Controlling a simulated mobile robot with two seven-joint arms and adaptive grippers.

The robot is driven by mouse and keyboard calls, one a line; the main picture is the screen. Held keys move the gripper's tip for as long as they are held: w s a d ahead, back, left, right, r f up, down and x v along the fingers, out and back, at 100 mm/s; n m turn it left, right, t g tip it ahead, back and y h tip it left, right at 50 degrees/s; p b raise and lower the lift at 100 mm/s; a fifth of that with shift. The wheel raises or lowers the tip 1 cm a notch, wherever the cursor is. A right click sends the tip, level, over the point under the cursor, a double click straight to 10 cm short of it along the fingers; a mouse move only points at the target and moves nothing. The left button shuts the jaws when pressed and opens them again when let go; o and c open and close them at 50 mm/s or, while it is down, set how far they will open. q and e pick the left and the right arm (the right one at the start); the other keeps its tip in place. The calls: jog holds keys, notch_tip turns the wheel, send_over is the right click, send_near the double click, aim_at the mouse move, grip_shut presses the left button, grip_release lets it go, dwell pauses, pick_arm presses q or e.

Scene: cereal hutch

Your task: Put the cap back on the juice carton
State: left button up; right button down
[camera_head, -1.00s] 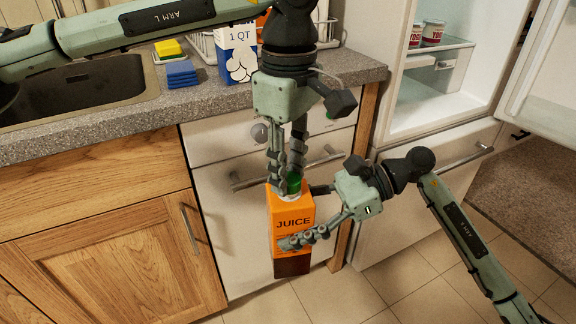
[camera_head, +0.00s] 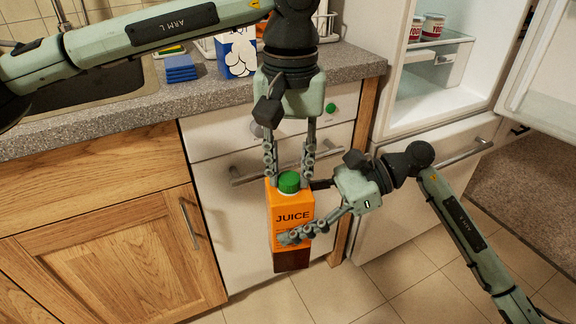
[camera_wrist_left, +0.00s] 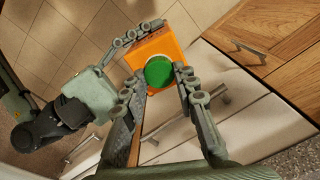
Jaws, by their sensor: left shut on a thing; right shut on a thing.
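The orange juice carton (camera_head: 291,206) is upright in front of the white appliance, with a dark lower part. The green cap (camera_head: 289,182) sits at the carton's top; whether it is fully seated cannot be told. My left gripper (camera_head: 289,176) comes from above, its fingers on either side of the cap and shut on it. In the left wrist view the cap (camera_wrist_left: 159,72) lies between the two fingers, above the carton top (camera_wrist_left: 168,45). My right gripper (camera_head: 300,236) is shut on the carton's body from the right; its far finger is mostly hidden.
The grey counter (camera_head: 215,108) holds blue sponges (camera_head: 180,68), a blue-and-white carton (camera_head: 237,54) and a rack. The white appliance (camera_head: 225,200) with a bar handle stands close behind the juice carton. An open fridge (camera_head: 420,90) is at right. The tiled floor in front is clear.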

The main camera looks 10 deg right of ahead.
pick_arm(q)
jog(key=m, duration=0.5)
jog(key=shift+d, duration=0.1)
jog(key=m, duration=0.5)
jog(key=shift+m, duration=0.3)
jog(key=o, duration=0.7)
jog(key=shift+r, duration=2.3)
